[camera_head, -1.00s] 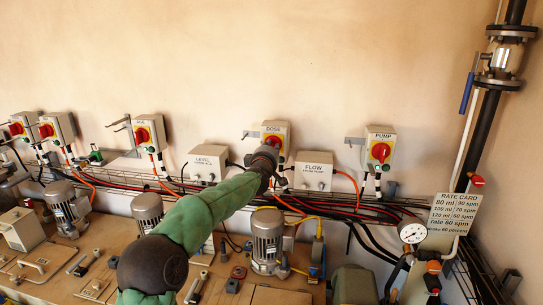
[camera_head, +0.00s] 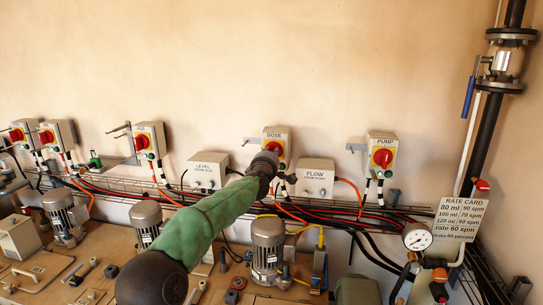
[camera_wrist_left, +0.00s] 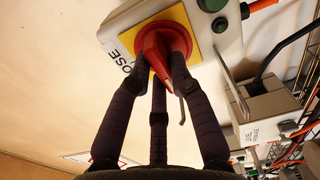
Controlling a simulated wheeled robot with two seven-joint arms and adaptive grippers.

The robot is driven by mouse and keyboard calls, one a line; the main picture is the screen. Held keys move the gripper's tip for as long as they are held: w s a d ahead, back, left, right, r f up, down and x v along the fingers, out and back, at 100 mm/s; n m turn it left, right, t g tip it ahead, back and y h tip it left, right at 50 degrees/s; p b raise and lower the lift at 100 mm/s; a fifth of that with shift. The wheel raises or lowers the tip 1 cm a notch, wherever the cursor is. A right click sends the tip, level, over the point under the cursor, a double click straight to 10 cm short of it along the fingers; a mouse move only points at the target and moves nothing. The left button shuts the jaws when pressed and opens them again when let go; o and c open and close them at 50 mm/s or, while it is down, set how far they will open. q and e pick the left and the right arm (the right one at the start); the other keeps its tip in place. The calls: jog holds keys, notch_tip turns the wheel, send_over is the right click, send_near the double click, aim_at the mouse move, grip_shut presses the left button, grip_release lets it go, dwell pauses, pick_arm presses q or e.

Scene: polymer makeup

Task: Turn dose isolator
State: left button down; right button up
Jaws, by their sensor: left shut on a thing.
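The dose isolator (camera_head: 276,134) is a pale box on the wall marked DOSE, with a red rotary knob on a yellow plate. My left gripper (camera_head: 268,157) reaches its front and covers part of the knob in the head view. In the left wrist view, the three dark fingers of the left gripper (camera_wrist_left: 163,62) are closed around the red knob (camera_wrist_left: 165,42), touching it. The yellow plate (camera_wrist_left: 190,14) shows behind the knob. The knob's exact angle is hard to tell in the head view. My right gripper is not in view.
The pump isolator (camera_head: 381,152) hangs to the right, with several similar isolators to the left. The level box (camera_head: 208,168) and flow box (camera_head: 315,178) flank my left gripper. Cables and a wire tray run below. Motors (camera_head: 268,245) stand on the bench. The wall above is clear.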

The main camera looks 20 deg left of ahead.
pick_arm(q)
jog(key=c, duration=1.1)
grip_release()
jog(key=shift+a, duration=0.1)
jog(key=shift+s, duration=0.1)
jog(key=shift+v, duration=5.9)
